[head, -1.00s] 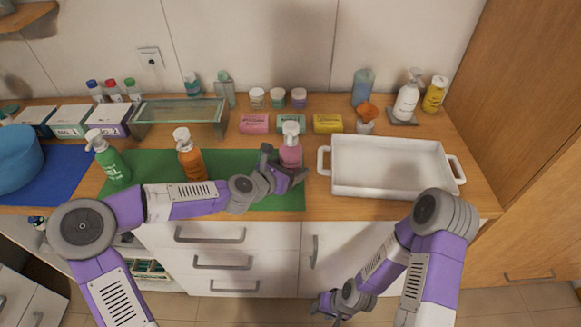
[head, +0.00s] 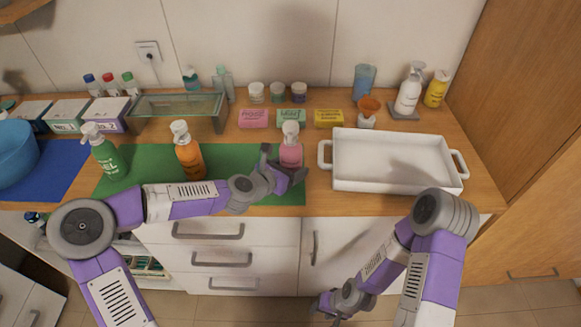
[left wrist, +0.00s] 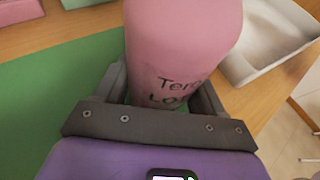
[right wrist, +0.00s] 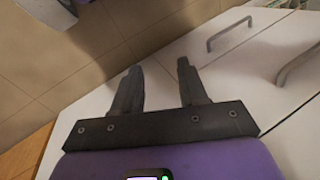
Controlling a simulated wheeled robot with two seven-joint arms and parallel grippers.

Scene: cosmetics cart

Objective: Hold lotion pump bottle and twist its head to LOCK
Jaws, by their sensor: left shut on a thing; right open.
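The pink lotion pump bottle (head: 290,153) stands upright at the right end of the green mat (head: 233,193), with its white pump head (head: 290,130) on top. My left gripper (head: 283,172) is shut on the bottle's body. In the left wrist view the pink bottle (left wrist: 182,45) sits between the fingers, with part of its dark lettering showing; its head is out of that view. My right gripper (head: 328,304) is low in front of the cabinet, away from the bottle. In the right wrist view its fingers (right wrist: 157,88) are open and empty.
An orange pump bottle (head: 188,158) and a green one (head: 103,153) stand left on the mat. A white tray (head: 394,187) is just right of the pink bottle. Soap bars (head: 254,118), jars and a glass shelf (head: 178,106) are behind. White drawers (head: 222,257) are below.

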